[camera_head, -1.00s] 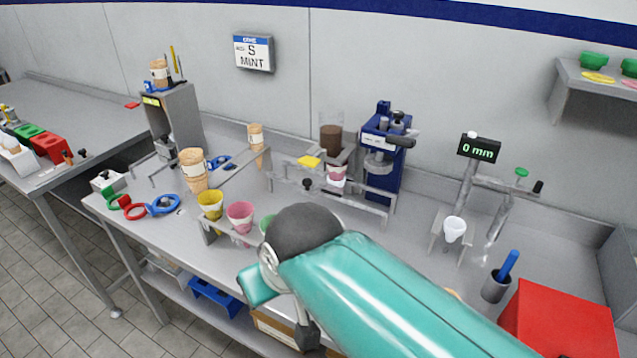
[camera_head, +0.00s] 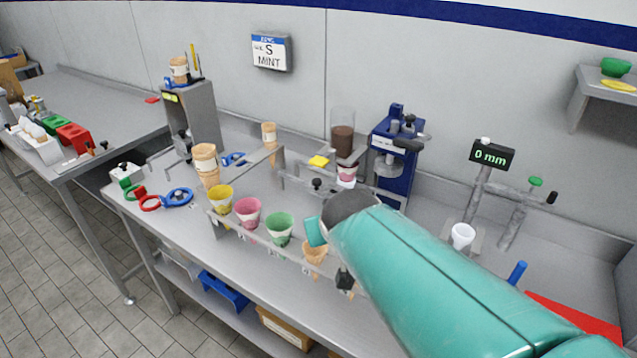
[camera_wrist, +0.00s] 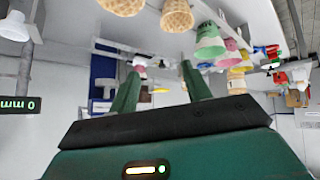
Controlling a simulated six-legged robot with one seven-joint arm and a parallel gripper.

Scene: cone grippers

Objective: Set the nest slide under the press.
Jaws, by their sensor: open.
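The press (camera_head: 393,155) is the blue machine at the back of the bench, with a black handle. Left of it, a low metal rail frame carries what looks like the nest slide, with a black knob (camera_head: 317,184) at its front. A pink and white cup (camera_head: 346,174) sits there below the brown-filled hopper (camera_head: 343,140), left of the press. In the tilted wrist view my gripper (camera_wrist: 160,82) is open and empty, its green fingers apart. The press (camera_wrist: 103,78) and the pink and white cup (camera_wrist: 140,62) show beyond the fingers.
A front rack holds yellow (camera_head: 220,199), pink (camera_head: 248,211) and green (camera_head: 279,228) cups and a waffle cone (camera_head: 315,252), close to my arm. A display post (camera_head: 491,154) reads 0 mm, with a white cup (camera_head: 462,236) beside it. A red box (camera_head: 575,318) is at right.

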